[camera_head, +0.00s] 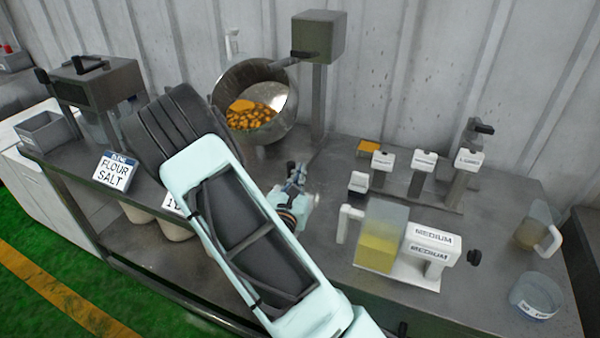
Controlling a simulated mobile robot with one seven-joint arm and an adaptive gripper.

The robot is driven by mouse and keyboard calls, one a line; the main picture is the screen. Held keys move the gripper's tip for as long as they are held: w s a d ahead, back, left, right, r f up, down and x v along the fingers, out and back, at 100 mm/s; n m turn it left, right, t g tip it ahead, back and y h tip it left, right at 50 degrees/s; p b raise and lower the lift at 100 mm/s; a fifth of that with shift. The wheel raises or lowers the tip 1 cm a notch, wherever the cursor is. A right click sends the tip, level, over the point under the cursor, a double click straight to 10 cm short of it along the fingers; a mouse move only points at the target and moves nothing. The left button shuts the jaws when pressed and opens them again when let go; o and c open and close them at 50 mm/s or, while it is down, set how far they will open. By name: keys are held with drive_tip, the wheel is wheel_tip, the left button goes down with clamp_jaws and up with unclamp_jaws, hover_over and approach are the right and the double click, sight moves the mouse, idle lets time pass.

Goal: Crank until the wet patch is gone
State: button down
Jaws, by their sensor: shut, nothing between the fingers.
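A tilted steel drum (275,85) stands at the back of the bench, its mouth facing forward. Orange-brown pieces (255,119) lie in its lower part, with a smoother bright orange patch (240,105) at their upper left. I cannot tell whether that patch is wet. A grey box on a post (319,38) stands right of the drum, with a dark-tipped bar (297,56) between them. My gripper (295,172) is shut and empty, in front of and below the drum, apart from it. My arm hides the bench on the left. I cannot make out a crank for sure.
A clear tank of yellow liquid (379,250) with a MEDIUM block (432,235) stands at right front. Several labelled posts (420,162) stand behind it. A jug (535,232) and bowl (535,297) are at far right. A FLOUR SALT sign (113,172) is at left.

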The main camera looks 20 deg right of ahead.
drive_tip(key=v, duration=1.2)
idle(0.3)
